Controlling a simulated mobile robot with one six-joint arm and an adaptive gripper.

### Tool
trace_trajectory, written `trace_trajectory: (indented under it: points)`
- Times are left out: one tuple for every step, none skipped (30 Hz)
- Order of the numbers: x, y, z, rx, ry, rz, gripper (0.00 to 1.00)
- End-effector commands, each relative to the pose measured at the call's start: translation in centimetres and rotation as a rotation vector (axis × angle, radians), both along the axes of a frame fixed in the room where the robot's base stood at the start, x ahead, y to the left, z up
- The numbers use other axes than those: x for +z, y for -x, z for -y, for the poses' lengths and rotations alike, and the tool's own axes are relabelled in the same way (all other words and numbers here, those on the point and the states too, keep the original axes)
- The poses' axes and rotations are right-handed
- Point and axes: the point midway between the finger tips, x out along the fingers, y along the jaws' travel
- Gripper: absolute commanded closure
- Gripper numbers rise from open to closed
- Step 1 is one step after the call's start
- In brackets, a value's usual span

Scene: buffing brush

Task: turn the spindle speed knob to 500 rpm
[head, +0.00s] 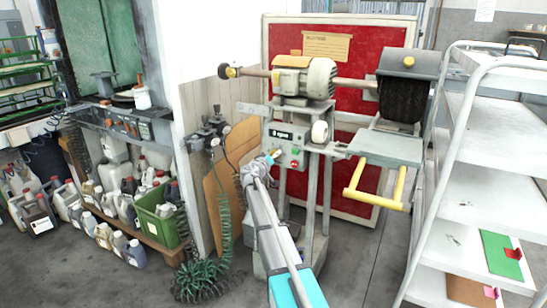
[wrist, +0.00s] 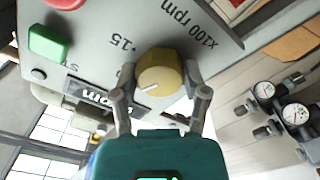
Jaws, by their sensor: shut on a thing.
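The spindle speed knob (wrist: 162,70) is yellow-tan with a white pointer line and sits on the grey control panel (wrist: 213,18). In the wrist view the line points toward the lower left of the picture. The panel letters "x100 rpm" and "15" show beside the knob; other scale marks are hidden. My gripper (wrist: 158,84) has one finger on each side of the knob and is shut on it. In the head view my gripper (head: 262,161) reaches the panel (head: 284,141) from below, and the knob is mostly hidden.
A green button (wrist: 48,44) and a red button (wrist: 66,2) sit near the knob, with a dark display (wrist: 102,95). The brush (head: 403,98) and yellow handle (head: 374,191) are to the right. A white shelf cart (head: 482,168) stands at far right.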

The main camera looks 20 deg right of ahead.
Motion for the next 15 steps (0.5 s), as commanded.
trace_trajectory:
  points:
    - [0.03,-0.01,0.06,-0.001,0.017,-0.021,0.89]
    - [0.02,0.0,0.07,-0.001,0.028,-0.034,0.89]
    - [0.02,0.0,0.07,-0.001,0.044,-0.055,0.89]
    - [0.03,0.0,0.09,-0.001,0.057,-0.071,0.89]
    - [0.03,0.0,0.09,-0.001,0.07,-0.089,0.89]
    - [0.03,0.0,0.09,-0.001,0.089,-0.113,0.89]
    - [0.04,0.0,0.09,-0.001,0.104,-0.132,0.89]
    - [0.04,-0.01,0.1,-0.001,0.119,-0.152,0.89]
    - [0.05,0.0,0.1,-0.001,0.141,-0.179,0.89]
    - [0.05,-0.01,0.11,-0.001,0.158,-0.201,0.89]
    - [0.05,-0.01,0.11,-0.001,0.176,-0.223,0.89]
    - [0.06,0.0,0.11,-0.001,0.198,-0.252,0.89]
    - [0.06,0.0,0.11,-0.001,0.217,-0.275,0.89]
    - [0.06,0.0,0.11,-0.001,0.234,-0.297,0.89]
    - [0.06,0.0,0.13,-0.001,0.257,-0.327,0.89]
